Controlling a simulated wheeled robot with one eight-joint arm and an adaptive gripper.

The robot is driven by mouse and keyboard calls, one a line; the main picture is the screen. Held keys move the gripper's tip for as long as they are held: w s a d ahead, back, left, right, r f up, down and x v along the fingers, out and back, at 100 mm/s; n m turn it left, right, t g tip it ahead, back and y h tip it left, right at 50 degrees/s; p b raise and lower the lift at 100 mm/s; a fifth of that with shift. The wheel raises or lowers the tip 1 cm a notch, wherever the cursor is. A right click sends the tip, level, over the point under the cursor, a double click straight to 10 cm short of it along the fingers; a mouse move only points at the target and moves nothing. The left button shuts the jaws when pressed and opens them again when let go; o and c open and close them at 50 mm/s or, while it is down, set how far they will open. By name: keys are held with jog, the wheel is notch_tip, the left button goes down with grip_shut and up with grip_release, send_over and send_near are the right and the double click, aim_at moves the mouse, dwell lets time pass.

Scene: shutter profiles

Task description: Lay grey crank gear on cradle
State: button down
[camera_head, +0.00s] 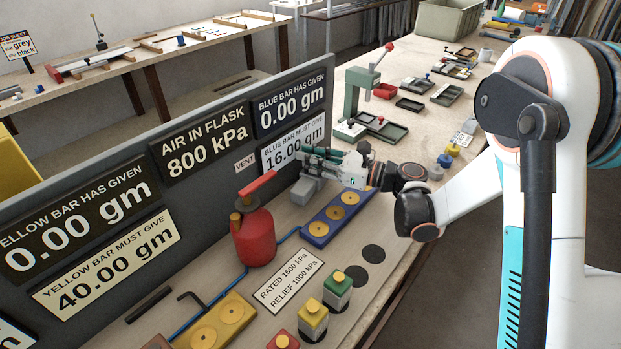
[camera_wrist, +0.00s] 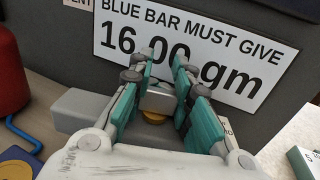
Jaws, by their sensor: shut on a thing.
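My gripper (camera_head: 312,157) has teal fingers and is low over the near bench, close to the dark sign board. In the wrist view my gripper (camera_wrist: 163,60) has its fingers on both sides of a small grey piece (camera_wrist: 158,99), with a brass-coloured round part (camera_wrist: 154,117) below it. I cannot tell whether this piece is the grey crank gear. I cannot make out the cradle for certain.
A red flask (camera_head: 257,235) and a blue plate (camera_head: 338,218) with brass discs stand close by. Capped green (camera_head: 338,291) and yellow (camera_head: 312,318) blocks are nearer. A green press (camera_head: 362,95) and several trays lie further along. Another bench (camera_head: 140,60) stands behind the board.

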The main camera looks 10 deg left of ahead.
notch_tip(320, 180, down, 4)
jog(key=shift+f+b, duration=0.15)
jog(key=shift+b, duration=0.75)
jog(key=shift+s+f, duration=0.1)
jog(key=shift+s, duration=0.05)
jog(key=c, duration=1.4)
grip_release()
jog(key=shift+d, duration=0.1)
jog(key=shift+o, duration=0.9)
jog(key=shift+f, duration=0.1)
